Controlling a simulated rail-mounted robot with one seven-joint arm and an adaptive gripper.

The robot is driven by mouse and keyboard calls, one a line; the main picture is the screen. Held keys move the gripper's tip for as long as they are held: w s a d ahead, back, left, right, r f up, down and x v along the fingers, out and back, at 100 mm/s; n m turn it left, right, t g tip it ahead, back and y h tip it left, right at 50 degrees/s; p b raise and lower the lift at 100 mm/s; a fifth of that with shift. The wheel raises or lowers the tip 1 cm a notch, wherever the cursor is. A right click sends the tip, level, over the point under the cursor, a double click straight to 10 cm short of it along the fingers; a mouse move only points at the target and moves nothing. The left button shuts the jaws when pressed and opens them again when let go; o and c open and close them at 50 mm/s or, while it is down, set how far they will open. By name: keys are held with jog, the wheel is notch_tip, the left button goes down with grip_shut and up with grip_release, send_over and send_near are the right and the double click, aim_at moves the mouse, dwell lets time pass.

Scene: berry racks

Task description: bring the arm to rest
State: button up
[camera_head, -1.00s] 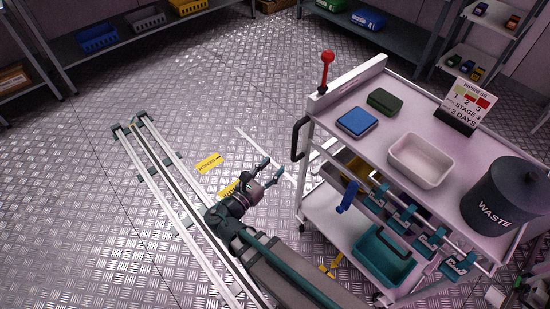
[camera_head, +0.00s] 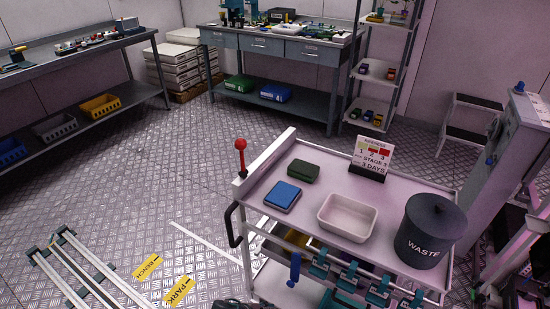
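My gripper's fingers do not show now. Only a dark sliver, which may be part of my arm, shows at the bottom edge, left of the cart (camera_head: 440,187). I cannot tell whether the gripper is open or shut. The rail (camera_head: 62,262) lies on the floor at the lower left. Two yellow floor labels lie beside it, one reading BENCH (camera_head: 147,266) and one reading PARK (camera_head: 181,290).
The cart carries a blue block (camera_head: 283,195), a green block (camera_head: 303,171), a white tray (camera_head: 347,216), a ripeness sign (camera_head: 371,156) and a waste bin (camera_head: 430,231). A red-knobbed lever (camera_head: 240,146) stands at its corner. Benches line the walls. The floor between is clear.

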jog(key=s+d+f+m+g+y+p, duration=0.3)
jog(key=s+d+m+g, duration=0.2)
jog(key=s+d+m, duration=0.3)
jog(key=s+d+f+m+g+y+p, duration=0.3)
jog(key=s+d+m+g, duration=0.2)
jog(key=s+d+m, duration=0.3)
jog(key=s+d, duration=0.2)
jog(key=d, duration=0.1)
jog(key=shift+s+d+f+g+y, duration=0.15)
jog(key=shift+d+g+y, duration=0.15)
jog(key=shift+d+g, duration=0.1)
